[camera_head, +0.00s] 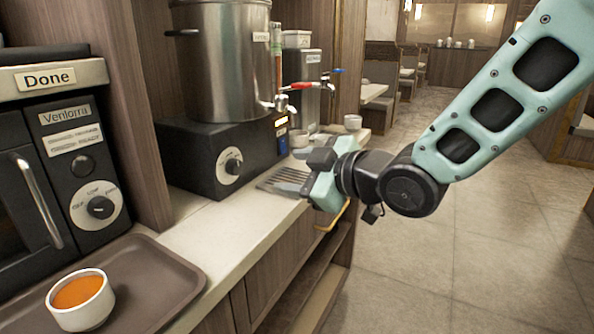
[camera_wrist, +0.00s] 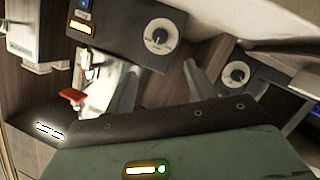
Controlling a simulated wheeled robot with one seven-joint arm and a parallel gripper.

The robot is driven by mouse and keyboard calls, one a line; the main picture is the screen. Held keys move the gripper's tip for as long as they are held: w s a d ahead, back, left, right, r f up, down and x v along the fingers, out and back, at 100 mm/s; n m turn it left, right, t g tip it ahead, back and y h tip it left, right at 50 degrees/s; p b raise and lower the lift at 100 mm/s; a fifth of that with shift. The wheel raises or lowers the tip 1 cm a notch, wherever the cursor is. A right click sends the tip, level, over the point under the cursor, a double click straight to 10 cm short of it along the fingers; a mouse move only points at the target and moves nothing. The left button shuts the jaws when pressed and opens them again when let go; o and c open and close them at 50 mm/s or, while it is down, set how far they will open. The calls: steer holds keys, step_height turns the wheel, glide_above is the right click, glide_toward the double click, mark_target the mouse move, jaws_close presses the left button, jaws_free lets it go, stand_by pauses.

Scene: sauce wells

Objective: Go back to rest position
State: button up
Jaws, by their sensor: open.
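My gripper (camera_head: 297,172) is held out over the front edge of the counter, in front of the black heater box, with its fingers toward the left. In the wrist view its two grey fingers (camera_wrist: 160,85) stand apart with nothing between them. The arm reaches in from the upper right. A white bowl of orange sauce (camera_head: 81,301) stands upright on the brown tray (camera_head: 176,272) at the lower left, well apart from my gripper.
A black microwave (camera_head: 84,160) stands above the tray. A steel pot (camera_head: 222,70) sits on the black heater box (camera_head: 190,160), with a red-handled tap (camera_head: 300,86) beside it. The counter (camera_head: 215,232) between tray and gripper is clear. Open floor (camera_head: 470,250) lies to the right.

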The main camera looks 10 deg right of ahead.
steer(key=s+d+f+m+g+h, duration=0.2)
steer(key=s+f+g+h, duration=0.15)
steer(key=s, duration=0.55)
steer(key=s+d+f+m+g+h, duration=0.2)
steer(key=s+f+m+g, duration=0.15)
steer(key=s, duration=0.45)
steer(key=s+d+f+m+g+h, duration=0.1)
steer(key=s+d+f+g+h, duration=0.2)
steer(key=s, duration=0.6)
step_height(320, 180, up, 12)
steer(key=a+g+p, duration=0.1)
steer(key=p, duration=1.1)
steer(key=shift+f+g, duration=0.25)
steer(key=shift+g, duration=0.05)
steer(key=shift+w+m, duration=0.1)
steer(key=shift+m, duration=0.15)
